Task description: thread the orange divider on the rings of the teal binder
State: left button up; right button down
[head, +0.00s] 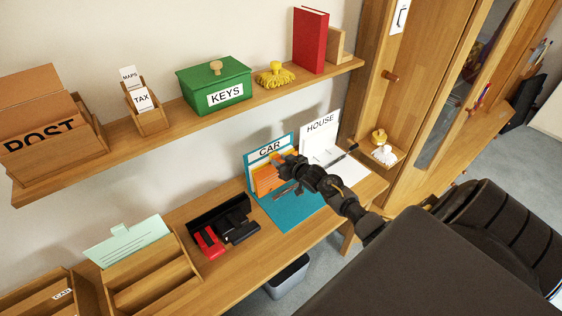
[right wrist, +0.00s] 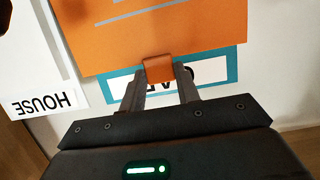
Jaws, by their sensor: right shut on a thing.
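The teal binder (head: 297,213) lies open on the lower desk, its CAR cover standing upright at the back. The orange divider (head: 264,181) is upright in front of that cover; in the right wrist view the divider (right wrist: 165,28) covers much of the teal binder (right wrist: 233,66). My right gripper (head: 285,165) is shut on the divider's orange tab, which shows between the fingertips (right wrist: 159,72) in the right wrist view. Small grey metal parts, perhaps the rings, show near the divider's lower edge; I cannot tell whether they pass through it. My left gripper is not in view.
A white HOUSE binder (head: 319,134) stands close to the right of the teal one. A red and black hole punch (head: 209,242) and a wooden sorter (head: 150,275) sit to the left. A shelf (head: 200,113) with a green KEYS box (head: 214,85) runs above.

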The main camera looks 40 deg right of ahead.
jog(key=shift+f, duration=0.1)
jog(key=shift+c, duration=2.3)
grip_release()
notch_tip(320, 180, up, 8)
jog(key=p, duration=0.5)
jog(key=shift+p, duration=0.4)
